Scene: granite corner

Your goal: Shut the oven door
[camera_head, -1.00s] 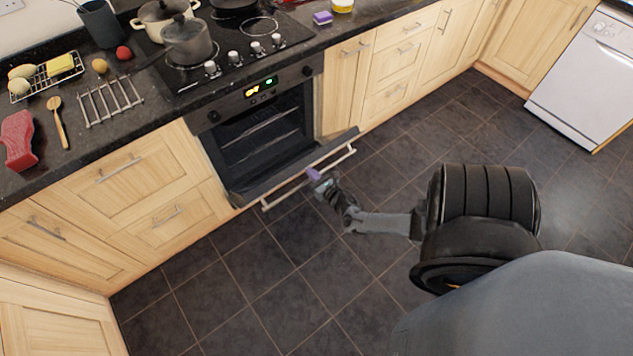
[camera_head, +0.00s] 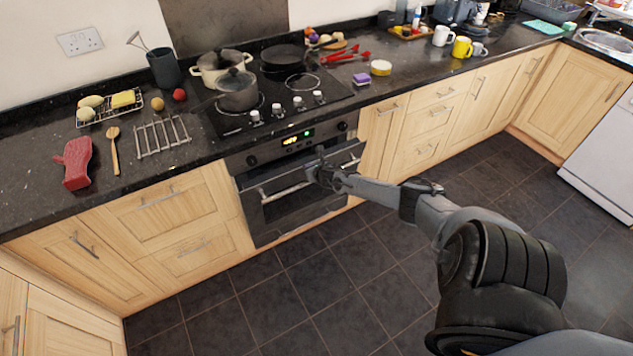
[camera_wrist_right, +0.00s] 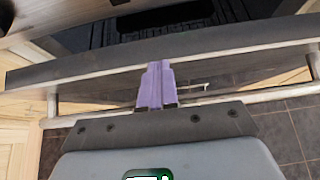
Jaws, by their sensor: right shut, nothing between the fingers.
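The oven door (camera_head: 290,211) is dark with a metal bar handle (camera_head: 283,192). In the head view it stands mostly raised, its top edge still tilted out from the oven front. The right wrist view shows the door's top edge (camera_wrist_right: 92,69) and a dark gap with the oven interior (camera_wrist_right: 150,22) behind it. My right gripper (camera_head: 314,169) is at the upper front of the door, near the middle of the handle. Its purple fingers (camera_wrist_right: 156,84) are shut together and empty, with the tips at the door's edge; contact is hard to tell. My left gripper is not in view.
The hob (camera_head: 285,98) with pots sits above the oven, and the control panel (camera_head: 297,140) is just over the door. Wooden cabinets flank the oven. The dark tiled floor (camera_head: 290,300) in front is clear.

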